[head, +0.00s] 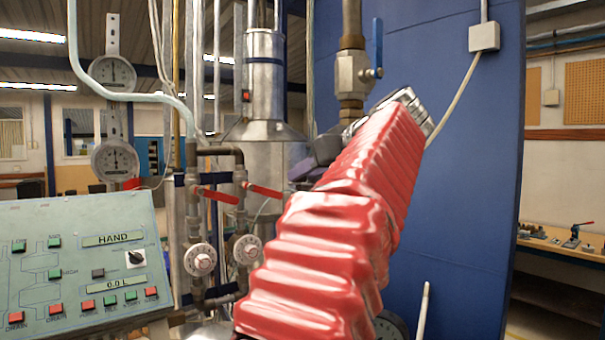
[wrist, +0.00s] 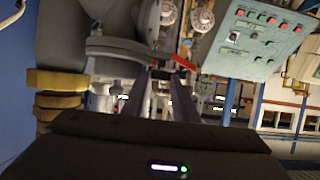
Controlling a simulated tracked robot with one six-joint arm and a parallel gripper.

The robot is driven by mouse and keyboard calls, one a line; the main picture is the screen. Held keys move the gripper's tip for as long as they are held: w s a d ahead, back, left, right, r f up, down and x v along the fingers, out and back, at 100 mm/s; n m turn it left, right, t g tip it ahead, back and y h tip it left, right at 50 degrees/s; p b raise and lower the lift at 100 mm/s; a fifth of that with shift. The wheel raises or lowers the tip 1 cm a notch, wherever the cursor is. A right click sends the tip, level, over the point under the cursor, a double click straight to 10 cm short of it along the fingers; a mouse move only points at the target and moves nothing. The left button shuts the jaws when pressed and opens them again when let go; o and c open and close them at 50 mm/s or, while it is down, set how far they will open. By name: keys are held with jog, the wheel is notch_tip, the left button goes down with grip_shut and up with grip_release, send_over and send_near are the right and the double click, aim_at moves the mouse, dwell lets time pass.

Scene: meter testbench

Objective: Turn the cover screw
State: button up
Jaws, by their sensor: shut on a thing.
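In the wrist view, the two dark fingers of my gripper (wrist: 163,75) run forward and come close together at their tips, against a grey rounded metal body. The cover screw is hardly to be made out there; the fingertips close around a small part that is mostly hidden between them. In the head view, my red-sleeved arm reaches up and hides most of the gripper (head: 316,160). Only its dark purple-grey part shows, left of the arm and in front of the metal vessel.
A control panel (head: 85,262) stands at lower left. Red-handled valves (head: 216,195) and white dials (head: 200,260) sit on pipes beside it. A blue-handled valve (head: 352,75) is above the arm. A blue wall panel (head: 465,180) stands at right. Brass-coloured fittings (wrist: 68,82) are at left in the wrist view.

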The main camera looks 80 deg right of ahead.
jog(key=o, duration=1.1)
jog(key=shift+c, duration=0.2)
